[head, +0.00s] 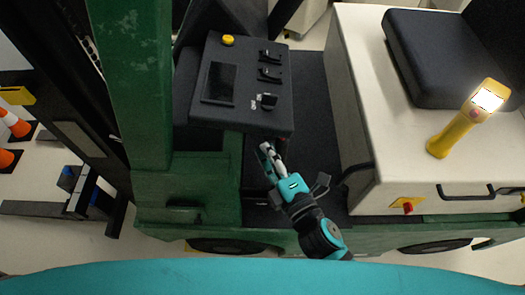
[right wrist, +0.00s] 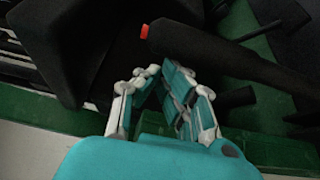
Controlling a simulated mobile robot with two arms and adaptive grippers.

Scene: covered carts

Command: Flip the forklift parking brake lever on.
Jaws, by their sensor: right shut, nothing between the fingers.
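The parking brake lever looks like the black bar with a red end button (right wrist: 230,58) in the right wrist view. It runs across the upper part of that view, just beyond my fingertips. In the head view, my right gripper and the dashboard mostly hide it; only a dark reddish bit (head: 283,149) shows beside the fingers. My right gripper (head: 270,156) is shut and empty, just below the dashboard's front edge. Its fingertips also show close together in the right wrist view (right wrist: 160,72), near the lever; I cannot tell whether they touch it. My left gripper is not in view.
The black dashboard (head: 275,119) has a yellow button, a screen and several small black levers. A green post (head: 138,80) stands left. A pale housing (head: 352,60) with a black seat (head: 425,60) and a lit yellow flashlight (head: 452,134) is right. Orange cones (head: 14,124) stand far left.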

